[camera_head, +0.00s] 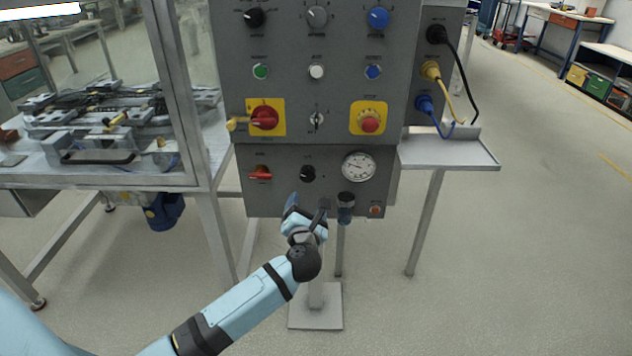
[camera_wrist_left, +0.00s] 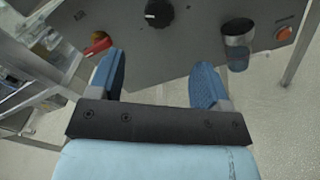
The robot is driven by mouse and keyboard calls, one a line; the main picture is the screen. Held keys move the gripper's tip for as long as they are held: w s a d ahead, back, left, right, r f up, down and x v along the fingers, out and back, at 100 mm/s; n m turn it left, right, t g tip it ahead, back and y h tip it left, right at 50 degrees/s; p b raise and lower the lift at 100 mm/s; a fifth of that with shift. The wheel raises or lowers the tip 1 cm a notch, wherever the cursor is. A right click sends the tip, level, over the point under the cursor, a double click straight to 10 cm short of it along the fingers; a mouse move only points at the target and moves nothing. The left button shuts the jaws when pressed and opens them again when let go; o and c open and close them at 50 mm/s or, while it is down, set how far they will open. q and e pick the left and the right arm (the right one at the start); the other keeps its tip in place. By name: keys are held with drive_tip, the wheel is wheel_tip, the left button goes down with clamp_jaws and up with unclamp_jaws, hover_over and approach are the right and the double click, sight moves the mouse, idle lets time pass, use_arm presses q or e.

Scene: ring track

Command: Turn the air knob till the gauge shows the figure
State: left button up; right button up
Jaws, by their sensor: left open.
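The air knob, a black round knob (camera_head: 307,173), sits on the lower grey panel between a red handle and the gauge. It also shows in the left wrist view (camera_wrist_left: 159,13), beyond and between the fingers. The white-faced round gauge (camera_head: 358,166) is to its right; its figures are too small to read. My left gripper (camera_head: 306,206) is just below the knob in the head view, apart from it. In the left wrist view its two blue fingers (camera_wrist_left: 158,80) are spread wide with nothing between them. My right gripper is not in view.
A red handle (camera_head: 260,173) is left of the knob. A filter bowl (camera_head: 346,207) and an orange button (camera_head: 376,210) are at the panel's lower right. A side shelf (camera_head: 448,151) with cables above juts out at right. The floor in front is clear.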

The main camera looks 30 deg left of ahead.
use_arm(q)
drive_tip(key=b, duration=0.1)
approach(308, 177)
drive_tip(key=x, duration=0.4)
drive_tip(key=shift+a+f, duration=0.1)
drive_tip(key=shift+a, duration=0.05)
drive_tip(key=b+x, duration=0.1)
drive_tip(key=x, duration=0.4)
drive_tip(key=shift+w, duration=0.15)
drive_tip(key=shift+w+a+b, duration=0.25)
drive_tip(key=shift+w+b, duration=0.05)
drive_tip(key=shift+w, duration=0.1)
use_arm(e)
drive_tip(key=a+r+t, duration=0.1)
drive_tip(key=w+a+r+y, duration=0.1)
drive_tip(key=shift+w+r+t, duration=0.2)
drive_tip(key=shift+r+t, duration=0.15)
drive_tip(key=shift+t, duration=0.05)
use_arm(q)
drive_tip(key=c, duration=0.9)
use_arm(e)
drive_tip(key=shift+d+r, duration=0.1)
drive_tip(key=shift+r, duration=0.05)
